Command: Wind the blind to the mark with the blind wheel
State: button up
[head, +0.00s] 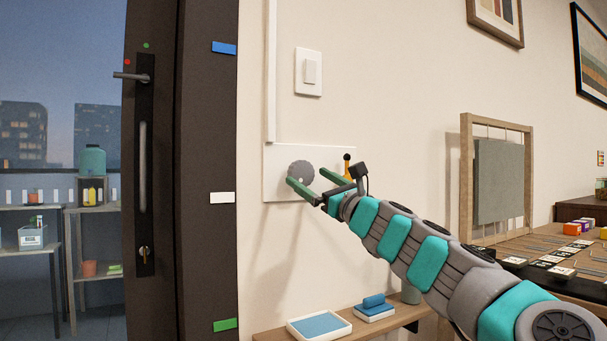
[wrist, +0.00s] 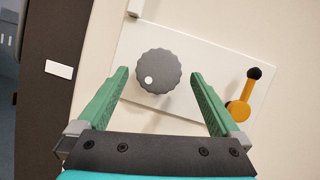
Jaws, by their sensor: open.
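The blind wheel (head: 300,172) is a grey scalloped knob on a white wall plate (head: 278,187). It also shows in the wrist view (wrist: 158,72), with a white dot low on its left side. My gripper (head: 312,184) is open, its two green fingers pointing at the plate. In the wrist view the fingertips (wrist: 159,72) lie to the left and right of the wheel, with gaps on both sides. I cannot tell how deep they reach. Blue (head: 224,48), white (head: 222,198) and green (head: 225,325) marks sit on the dark frame. I cannot make out the blind itself.
An orange lever with a black knob (wrist: 243,95) is on the same plate, close to the right finger. A light switch (head: 309,72) is above. A shelf (head: 390,322) with a blue-topped tray (head: 319,325) is below. A door handle (head: 132,77) is at left.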

aim_at(305, 175)
jog(key=shift+x, duration=1.7)
jog(key=shift+s+a, duration=0.1)
jog(key=shift+c, duration=0.2)
jog(key=c, duration=1.2)
